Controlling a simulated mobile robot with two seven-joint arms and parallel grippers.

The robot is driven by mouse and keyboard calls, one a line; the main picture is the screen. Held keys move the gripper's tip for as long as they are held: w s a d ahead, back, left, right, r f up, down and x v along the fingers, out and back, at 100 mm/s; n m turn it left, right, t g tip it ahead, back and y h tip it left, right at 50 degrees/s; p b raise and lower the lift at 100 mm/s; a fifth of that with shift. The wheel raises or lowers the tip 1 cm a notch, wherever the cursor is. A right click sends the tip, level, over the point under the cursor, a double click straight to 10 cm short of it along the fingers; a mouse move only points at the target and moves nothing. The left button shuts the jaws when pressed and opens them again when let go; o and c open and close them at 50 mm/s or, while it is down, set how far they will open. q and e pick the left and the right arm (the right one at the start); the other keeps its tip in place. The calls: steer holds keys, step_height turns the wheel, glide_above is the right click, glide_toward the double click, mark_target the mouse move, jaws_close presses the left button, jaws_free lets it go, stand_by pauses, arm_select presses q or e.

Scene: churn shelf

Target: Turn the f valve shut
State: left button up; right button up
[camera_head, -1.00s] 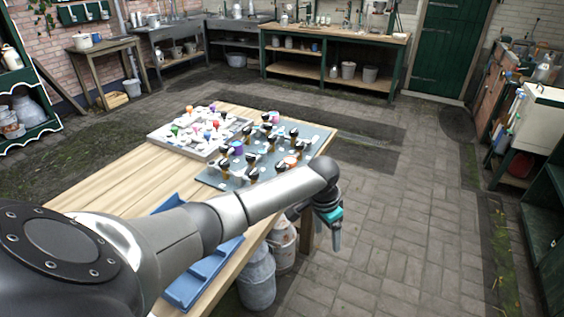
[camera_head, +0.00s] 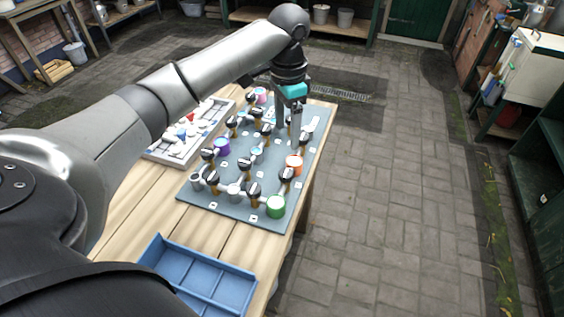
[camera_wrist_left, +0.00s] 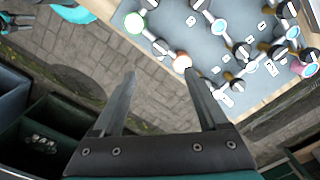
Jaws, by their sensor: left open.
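A grey-blue valve board (camera_head: 238,191) lies on the wooden table. It carries several small valves with black handles, joined by pipes, and coloured cups. The lettered labels are too small to read, so I cannot tell which valve is f. My left gripper (camera_head: 288,124) points down over the far right part of the board, its fingers apart and empty. The fingers hide part of the board there. In the left wrist view the open fingers (camera_wrist_left: 158,88) have nothing between them, and the board (camera_wrist_left: 205,48) shows beyond them. My right gripper is not clearly seen.
A pale tray (camera_head: 172,152) with coloured pieces lies left of the board, partly behind my arm. A blue divided tray (camera_head: 245,283) lies at the table's near end. A green cup (camera_head: 276,207) stands at the board's near right corner. Brick floor is clear to the right.

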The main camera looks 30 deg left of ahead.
arm_select(q)
glide_toward(286, 173)
step_height(286, 173, down, 7)
steer(key=shift+f+b, duration=0.1)
steer(key=shift+b, duration=0.8)
steer(key=shift+f, duration=0.75)
arm_select(e)
steer(key=shift+w+a+f, duration=0.1)
steer(key=shift+a+f, duration=0.15)
steer(key=shift+f, duration=0.3)
steer(key=shift+a+f, duration=0.2)
steer(key=shift+f, duration=0.35)
arm_select(q)
steer(key=shift+c, duration=0.2)
arm_select(e)
steer(key=shift+d, duration=0.15)
arm_select(q)
steer(key=c, duration=0.3)
jaws_close()
arm_select(e)
steer(key=shift+d, duration=0.25)
